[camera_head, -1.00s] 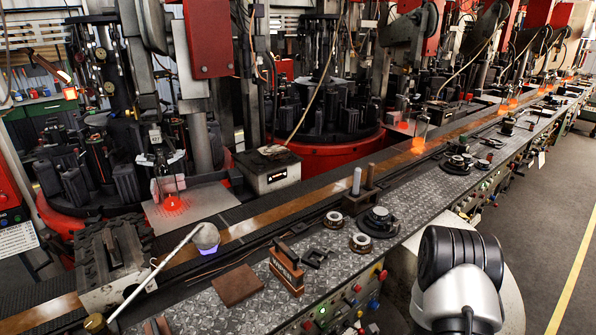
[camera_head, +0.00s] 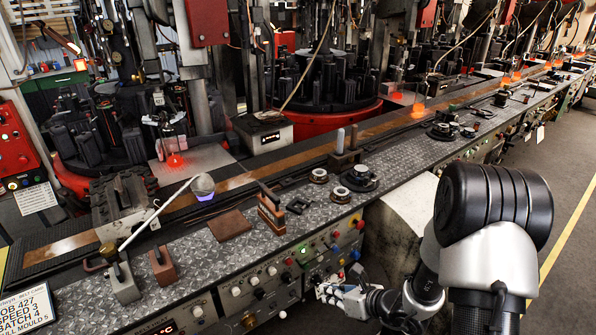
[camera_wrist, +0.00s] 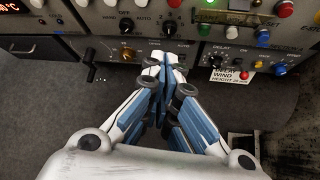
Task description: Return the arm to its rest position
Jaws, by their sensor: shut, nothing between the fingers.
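My gripper (camera_wrist: 165,68) is shut and empty in the wrist view, its blue-padded fingers together in front of the control panel (camera_wrist: 200,52). In the head view my gripper (camera_head: 326,291) shows small and low, beside the panel front below the bench top. My arm's black and white links fill the lower right of the head view. I cannot tell whether the fingertips touch the panel; they overlap its lower edge in the wrist view.
The bench top (camera_head: 225,252) carries a brown block (camera_head: 229,225), an upright wooden-sided block (camera_head: 270,212) and several rings. The panel has knobs and coloured buttons. Glowing gobs (camera_head: 175,161) show at the machines behind. Open grey floor (camera_head: 545,180) lies to the right.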

